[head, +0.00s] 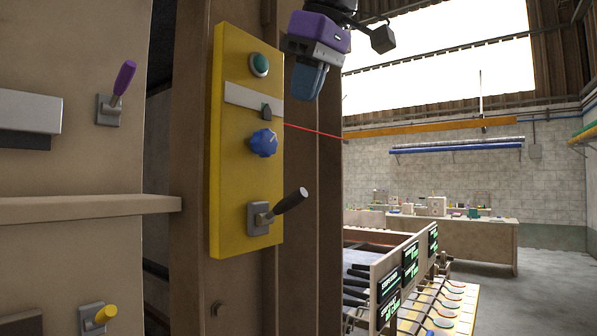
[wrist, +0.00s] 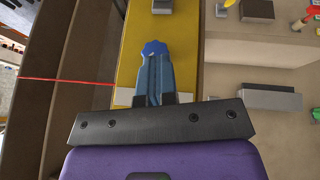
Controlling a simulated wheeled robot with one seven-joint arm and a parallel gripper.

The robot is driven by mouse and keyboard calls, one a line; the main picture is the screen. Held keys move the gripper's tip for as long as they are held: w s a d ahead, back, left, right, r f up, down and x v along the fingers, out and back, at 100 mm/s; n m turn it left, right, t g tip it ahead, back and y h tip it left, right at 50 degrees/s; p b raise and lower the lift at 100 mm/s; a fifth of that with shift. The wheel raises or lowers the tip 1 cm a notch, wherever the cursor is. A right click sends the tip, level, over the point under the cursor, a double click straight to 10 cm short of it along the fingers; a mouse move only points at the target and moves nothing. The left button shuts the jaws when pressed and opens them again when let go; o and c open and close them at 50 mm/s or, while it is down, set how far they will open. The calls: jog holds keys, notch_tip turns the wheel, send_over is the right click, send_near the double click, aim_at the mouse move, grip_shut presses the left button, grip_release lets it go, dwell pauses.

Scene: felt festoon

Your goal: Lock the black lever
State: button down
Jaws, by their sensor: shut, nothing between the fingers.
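The black lever (head: 290,202) is at the bottom of a yellow panel (head: 232,180), on a grey base (head: 258,218). Its handle tilts up and to the right, out from the panel. My gripper (head: 308,92) is above the lever, near the panel's upper right edge and apart from the lever. Its blue fingers are together and empty. In the wrist view, the closed fingers (wrist: 153,75) show in front of the yellow panel, lined up with the blue knob (wrist: 154,47). A grey block (wrist: 162,6) at the top edge there looks like the lever base; the handle cannot be made out.
The panel also has a green button (head: 259,65), a white strip (head: 250,101) with a small dark slider, and the blue knob (head: 263,142). A purple lever (head: 124,78) and a yellow lever (head: 104,314) are at left. A wooden shelf (head: 90,208) juts out there.

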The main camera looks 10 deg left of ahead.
dwell(0.3)
send_over(298, 189)
jog(key=a, duration=0.1)
notch_tip(298, 189, down, 8)
jog(key=f, duration=0.3)
jog(key=shift+d, duration=0.3)
jog(key=shift+d+f, duration=0.2)
jog(key=shift+f, duration=0.6)
